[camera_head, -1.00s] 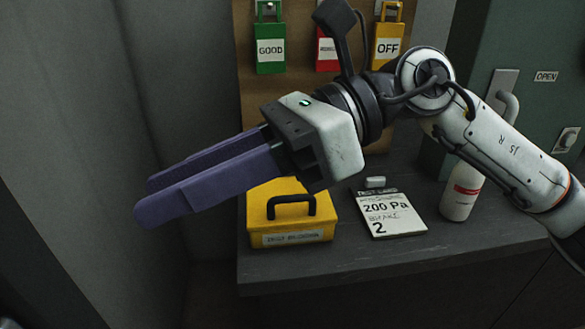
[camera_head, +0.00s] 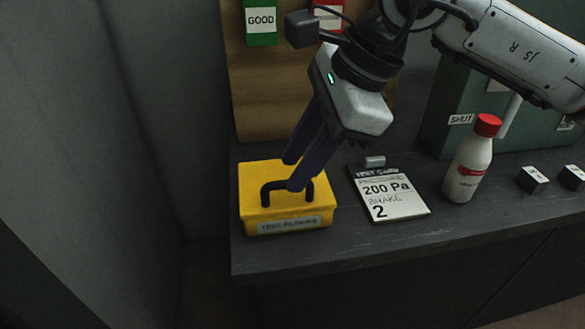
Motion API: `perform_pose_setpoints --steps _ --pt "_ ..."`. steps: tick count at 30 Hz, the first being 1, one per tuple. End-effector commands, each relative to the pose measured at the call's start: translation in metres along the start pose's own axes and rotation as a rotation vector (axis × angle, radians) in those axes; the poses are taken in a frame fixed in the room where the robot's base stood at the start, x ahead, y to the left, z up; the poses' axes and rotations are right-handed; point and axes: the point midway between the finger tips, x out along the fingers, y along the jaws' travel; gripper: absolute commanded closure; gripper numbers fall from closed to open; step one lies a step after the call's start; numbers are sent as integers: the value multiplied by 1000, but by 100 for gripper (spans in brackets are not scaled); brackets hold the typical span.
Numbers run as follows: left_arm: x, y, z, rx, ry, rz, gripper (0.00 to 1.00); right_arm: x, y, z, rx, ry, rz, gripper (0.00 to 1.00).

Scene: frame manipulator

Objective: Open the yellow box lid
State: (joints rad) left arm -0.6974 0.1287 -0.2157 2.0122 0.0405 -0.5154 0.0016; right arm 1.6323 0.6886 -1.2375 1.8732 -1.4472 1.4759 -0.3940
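The yellow box (camera_head: 255,220) stands shut at the left end of the dark bench. Its lid (camera_head: 256,176) is down and carries a black arched handle (camera_head: 266,197). A label is on the front. My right gripper (camera_head: 294,173) points down over the lid, its two dark purple fingers apart. The nearer fingertip overlaps the handle's right part in the picture. The farther fingertip shows above the back of the lid. I cannot tell whether the fingers touch the handle, and nothing is seen held. My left gripper is not in view.
A white bottle with a red cap (camera_head: 468,165) and small dark blocks (camera_head: 532,180) stand farther right. A wooden board (camera_head: 250,95) with coloured tags rises behind.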

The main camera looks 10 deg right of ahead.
Motion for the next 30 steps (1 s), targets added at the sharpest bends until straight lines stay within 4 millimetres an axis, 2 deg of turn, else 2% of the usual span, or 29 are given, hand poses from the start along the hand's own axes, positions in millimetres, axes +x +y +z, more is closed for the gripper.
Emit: perform_pose_setpoints --steps 3,6,15,20,21,30 --pt "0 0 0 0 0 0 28 14 1 0 0 0 3 71" --pt "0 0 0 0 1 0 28 20 0 1 -1 -1 1 71" --pt "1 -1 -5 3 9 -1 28 22 0 1 0 -1 1 71" --pt "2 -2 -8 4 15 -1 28 22 0 1 0 -2 1 98" --pt "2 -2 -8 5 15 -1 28 22 0 1 0 -2 1 100" --pt "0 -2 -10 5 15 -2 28 20 -1 1 4 -2 6 100"
